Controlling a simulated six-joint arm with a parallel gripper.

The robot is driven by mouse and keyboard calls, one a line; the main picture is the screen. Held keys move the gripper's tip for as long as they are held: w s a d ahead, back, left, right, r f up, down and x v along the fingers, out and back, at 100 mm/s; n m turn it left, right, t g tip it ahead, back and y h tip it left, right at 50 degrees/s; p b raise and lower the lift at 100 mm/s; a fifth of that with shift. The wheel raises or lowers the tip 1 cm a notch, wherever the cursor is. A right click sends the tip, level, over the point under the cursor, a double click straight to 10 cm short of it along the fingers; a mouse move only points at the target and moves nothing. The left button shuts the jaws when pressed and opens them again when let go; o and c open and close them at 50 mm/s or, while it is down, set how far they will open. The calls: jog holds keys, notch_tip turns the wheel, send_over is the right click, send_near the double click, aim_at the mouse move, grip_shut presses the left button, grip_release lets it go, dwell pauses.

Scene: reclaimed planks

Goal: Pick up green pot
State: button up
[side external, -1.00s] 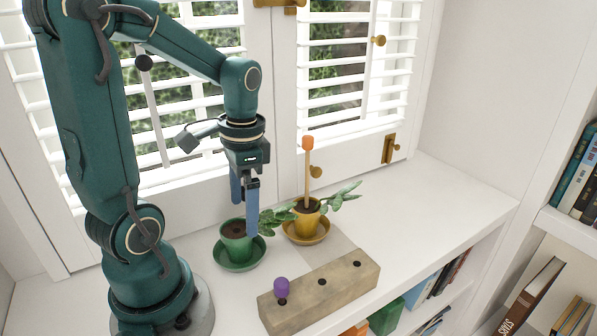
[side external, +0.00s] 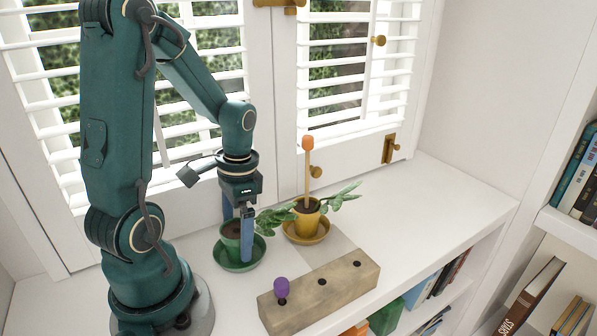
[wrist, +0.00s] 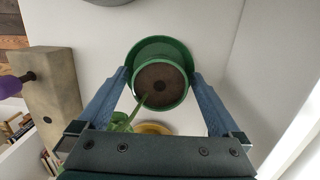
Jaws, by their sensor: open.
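The green pot (side external: 231,240) stands upright on a green saucer (side external: 239,266) on the white sill, filled with dark soil with a hole in the middle. It also shows in the wrist view (wrist: 161,99), between my blue fingers. My gripper (side external: 237,238) is open and points down, with one finger in front of the pot and the other behind it. In the wrist view my gripper (wrist: 161,78) has its fingertips at either side of the pot's saucer. I cannot tell whether the fingers touch the pot.
A yellow pot (side external: 306,218) with leaves and an orange-tipped stake (side external: 307,165) stands close right of the green pot. A wooden block (side external: 330,292) with holes and a purple knob (side external: 281,287) lies in front. The window shutters are behind. The sill's right side is clear.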

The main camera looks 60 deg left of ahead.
grip_shut()
jog(key=shift+r, duration=0.15)
notch_tip(320, 180, up, 13)
dwell(1.0)
